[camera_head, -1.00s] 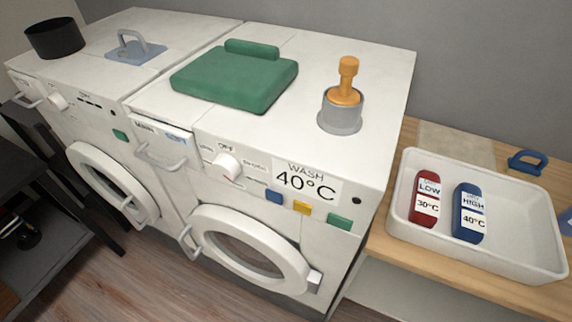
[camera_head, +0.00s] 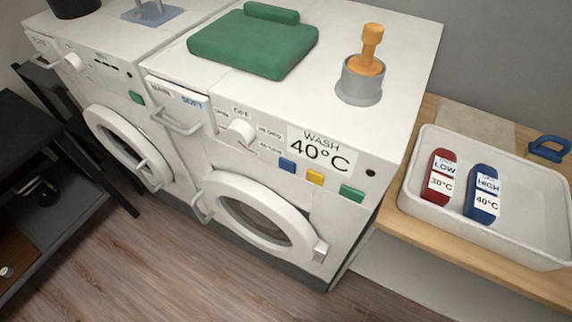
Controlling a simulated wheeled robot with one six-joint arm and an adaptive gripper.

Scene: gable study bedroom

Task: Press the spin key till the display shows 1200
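The right-hand washing machine (camera_head: 262,110) has a display (camera_head: 320,150) that reads "WASH 40°C". Below the display are three keys: a blue key (camera_head: 287,165), a yellow key (camera_head: 315,177) and a green key (camera_head: 352,193). I cannot read any label saying which is the spin key. A round dial (camera_head: 241,131) sits left of the display, with a mark "OFF" above it. The round door (camera_head: 262,215) looks shut. My gripper is not in view.
A green folded cloth-like block (camera_head: 250,45) and an orange-handled tool in a grey cup (camera_head: 361,83) stand on the machine. A white tray (camera_head: 415,207) with red and blue labelled pieces is on the wooden bench at right. A second machine (camera_head: 110,60) stands left; wood floor lies in front.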

